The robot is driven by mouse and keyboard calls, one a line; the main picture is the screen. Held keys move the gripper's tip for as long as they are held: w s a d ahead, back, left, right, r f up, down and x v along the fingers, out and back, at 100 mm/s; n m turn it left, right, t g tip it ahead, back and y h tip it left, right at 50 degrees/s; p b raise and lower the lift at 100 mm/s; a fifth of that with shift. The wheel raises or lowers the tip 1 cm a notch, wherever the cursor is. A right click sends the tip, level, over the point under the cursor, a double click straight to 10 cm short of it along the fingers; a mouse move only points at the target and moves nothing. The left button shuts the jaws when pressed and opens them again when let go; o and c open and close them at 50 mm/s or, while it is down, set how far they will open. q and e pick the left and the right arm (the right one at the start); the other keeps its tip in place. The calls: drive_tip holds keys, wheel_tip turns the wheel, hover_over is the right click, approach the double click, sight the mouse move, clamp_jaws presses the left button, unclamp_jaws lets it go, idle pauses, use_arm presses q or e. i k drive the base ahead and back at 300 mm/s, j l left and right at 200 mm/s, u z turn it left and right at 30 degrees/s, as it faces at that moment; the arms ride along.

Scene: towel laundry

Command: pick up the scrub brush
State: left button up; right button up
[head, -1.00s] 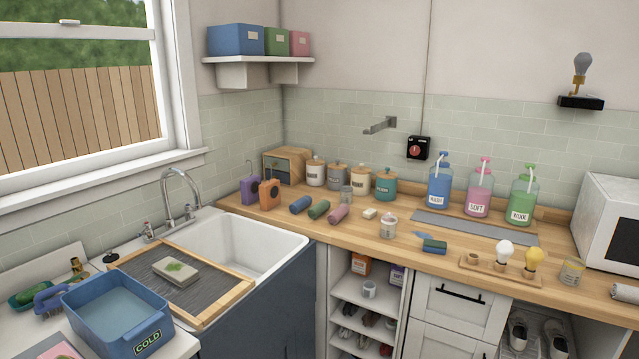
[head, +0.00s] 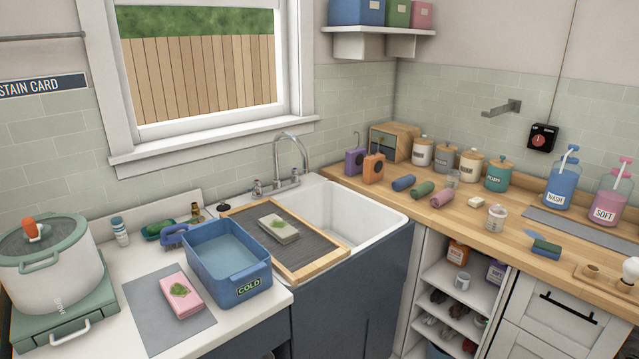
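A purple-blue brush with an arched handle (head: 174,236), which looks like the scrub brush, lies on the white counter in the head view. It is just behind and left of the blue basin marked COLD (head: 229,262), which partly hides it. A green dish (head: 157,230) with something in it lies just left of it. Neither of my grippers is in view.
A large pot (head: 50,262) stands on a green burner at the left. A pink folded towel (head: 180,296) lies on a grey mat (head: 142,306) before the basin. A washboard (head: 310,252) with a folded cloth (head: 279,229) partly covers the sink (head: 365,215).

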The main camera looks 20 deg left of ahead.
sight(174, 238)
drive_tip(key=u, duration=1.45)
drive_tip(key=l+z, duration=0.1)
drive_tip(key=i+l, duration=0.05)
